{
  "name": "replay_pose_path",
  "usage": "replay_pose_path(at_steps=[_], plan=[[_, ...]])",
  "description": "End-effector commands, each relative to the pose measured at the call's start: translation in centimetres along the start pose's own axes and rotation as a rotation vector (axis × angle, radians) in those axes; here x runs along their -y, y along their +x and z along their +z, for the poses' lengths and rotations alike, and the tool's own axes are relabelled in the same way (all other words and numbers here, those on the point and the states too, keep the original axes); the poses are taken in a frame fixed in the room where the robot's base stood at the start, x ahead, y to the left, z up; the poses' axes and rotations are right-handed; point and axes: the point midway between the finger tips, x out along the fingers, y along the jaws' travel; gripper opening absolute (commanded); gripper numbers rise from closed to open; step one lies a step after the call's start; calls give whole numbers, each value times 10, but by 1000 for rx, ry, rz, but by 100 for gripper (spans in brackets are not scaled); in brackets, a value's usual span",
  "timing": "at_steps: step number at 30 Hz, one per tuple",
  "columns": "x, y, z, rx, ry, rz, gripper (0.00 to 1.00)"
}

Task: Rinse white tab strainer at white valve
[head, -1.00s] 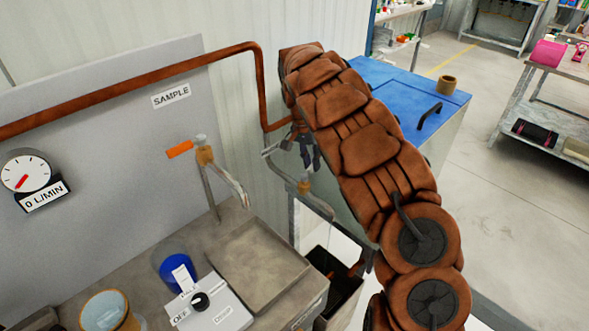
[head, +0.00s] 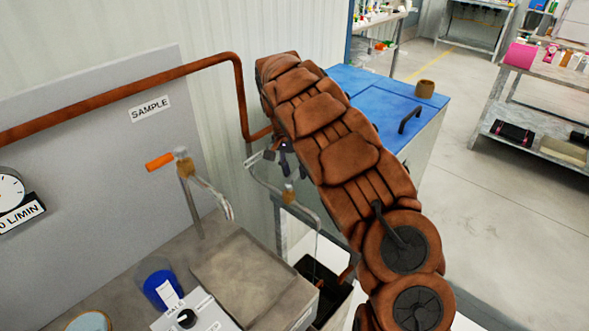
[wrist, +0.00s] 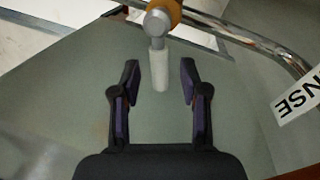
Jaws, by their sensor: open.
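The white valve handle (wrist: 159,72) is a short white lever below an orange body (wrist: 165,10) on a chrome pipe in the wrist view. My gripper (wrist: 160,80) is open, its two dark fingers on either side of the handle's lower end, with a gap each side. In the head view my gripper (head: 285,157) shows as small dark fingers just above the brass tap body (head: 289,196), partly hidden by my arm. A blue cup with a white tab (head: 160,286) stands on the bench at lower left; I cannot tell whether it is the strainer.
A tap with an orange handle (head: 159,162) stands left under the SAMPLE sign (head: 150,109). A switch box (head: 187,318) is beside the cup. A dark bin (head: 318,272) is below the rinse spout.

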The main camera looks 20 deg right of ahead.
Motion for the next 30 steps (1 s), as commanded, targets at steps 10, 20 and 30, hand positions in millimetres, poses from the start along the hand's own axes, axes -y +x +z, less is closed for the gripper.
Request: replay_pose_path(at_steps=[10, 20, 30], plan=[[1, -30, -1, -3, -1, -5, 44], [1, -77, -1, -2, 0, -3, 44], [1, -110, 0, 0, -1, -2, 44]])
